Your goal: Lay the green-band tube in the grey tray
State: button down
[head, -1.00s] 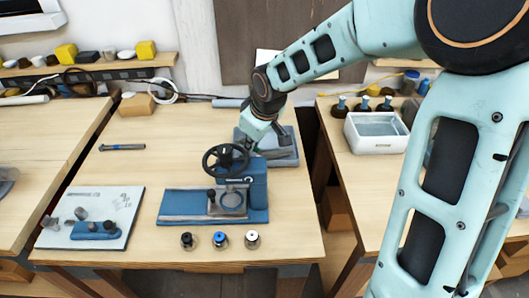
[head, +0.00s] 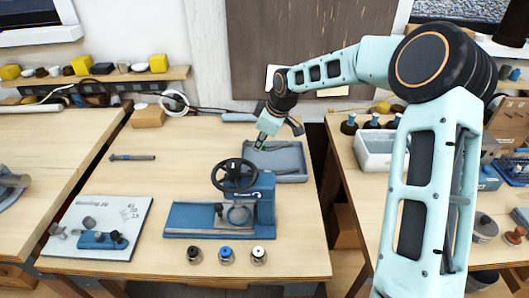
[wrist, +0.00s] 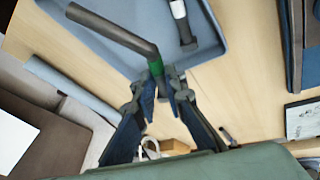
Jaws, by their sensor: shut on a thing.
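My gripper (wrist: 165,88) is shut on the green-band tube (wrist: 112,33), a dark bent tube whose green band shows just beyond the fingertips. In the wrist view the tube's long part reaches over the near edge of the grey tray (wrist: 213,45). I cannot tell how high it is above the tray. A dark tube with a white band (wrist: 180,12) lies inside the tray. In the head view my gripper (head: 261,144) is at the left side of the grey tray (head: 292,178), and the held tube is too small to make out clearly.
A blue machine with a black handwheel (head: 235,174) stands in front of the tray. Several small bottles (head: 226,254) line the table's front. A pale board (head: 140,215) with blue parts lies at left. A tube (head: 132,157) lies on clear tabletop.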

aim_at(261, 159)
jog(key=w+f, duration=0.1)
jog(key=f, duration=0.1)
jog(key=w+d+f, duration=0.1)
jog(key=w, duration=0.1)
jog(key=shift+d+f, duration=0.15)
jog(key=shift+f, duration=0.2)
jog(key=shift+w+d+f+p, duration=0.1)
jog(key=shift+f+p, duration=0.3)
jog(key=shift+f, duration=1.45)
jog(key=c, duration=2)
grip_release()
jog(key=shift+f, duration=0.1)
jog(key=shift+d+r, duration=0.1)
jog(key=shift+r, duration=0.4)
jog(key=v, duration=1.1)
jog(key=shift+s+r, duration=0.2)
jog(key=shift+s, duration=0.05)
jog(key=shift+w, duration=0.1)
